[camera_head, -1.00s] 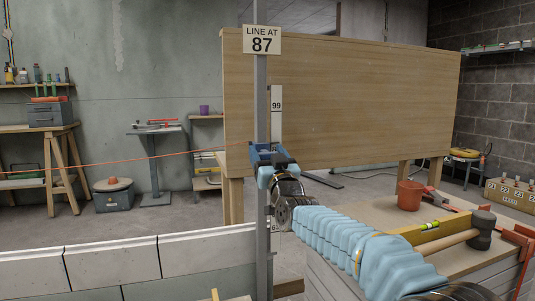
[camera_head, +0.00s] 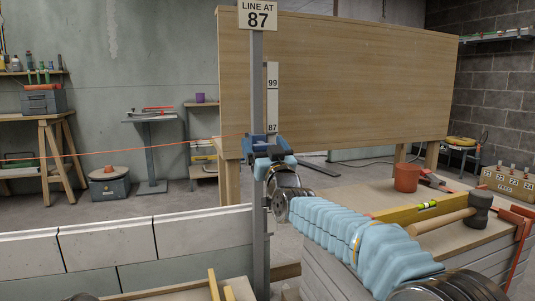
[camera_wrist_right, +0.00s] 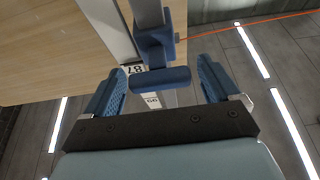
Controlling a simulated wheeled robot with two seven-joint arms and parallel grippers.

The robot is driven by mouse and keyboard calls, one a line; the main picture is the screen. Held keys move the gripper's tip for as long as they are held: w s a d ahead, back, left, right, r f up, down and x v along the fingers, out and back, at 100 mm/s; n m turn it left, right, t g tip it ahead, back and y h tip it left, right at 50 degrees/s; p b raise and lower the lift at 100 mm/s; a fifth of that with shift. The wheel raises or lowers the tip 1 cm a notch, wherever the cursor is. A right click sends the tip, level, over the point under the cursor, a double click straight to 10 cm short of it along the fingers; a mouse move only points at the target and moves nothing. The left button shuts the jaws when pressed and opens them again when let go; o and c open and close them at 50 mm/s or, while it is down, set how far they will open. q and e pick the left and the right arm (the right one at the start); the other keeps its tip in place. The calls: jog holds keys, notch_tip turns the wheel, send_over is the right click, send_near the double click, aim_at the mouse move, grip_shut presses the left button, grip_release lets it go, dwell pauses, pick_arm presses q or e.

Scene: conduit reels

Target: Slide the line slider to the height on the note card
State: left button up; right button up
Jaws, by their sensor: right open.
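The blue line slider (camera_head: 258,146) sits on a grey upright post (camera_head: 257,90), with an orange line (camera_head: 120,151) running from it to the left. The note card (camera_head: 258,16) at the post's top reads "LINE AT 87". On the white scale strip (camera_head: 272,100), 99 and 87 show, with 87 just above the slider in the head view. My right gripper (camera_head: 272,162) is at the slider. In the right wrist view my right gripper (camera_wrist_right: 160,86) is open, its fingers either side of the slider's blue crossbar (camera_wrist_right: 160,78), with gaps visible. My left gripper is out of view.
A wooden panel (camera_head: 340,75) stands behind the post. A low block wall (camera_head: 150,240) lies to the left.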

jog(key=b+v, duration=0.2)
jog(key=v, duration=1.1)
jog(key=shift+s, duration=0.35)
jog(key=shift+d+f, duration=0.1)
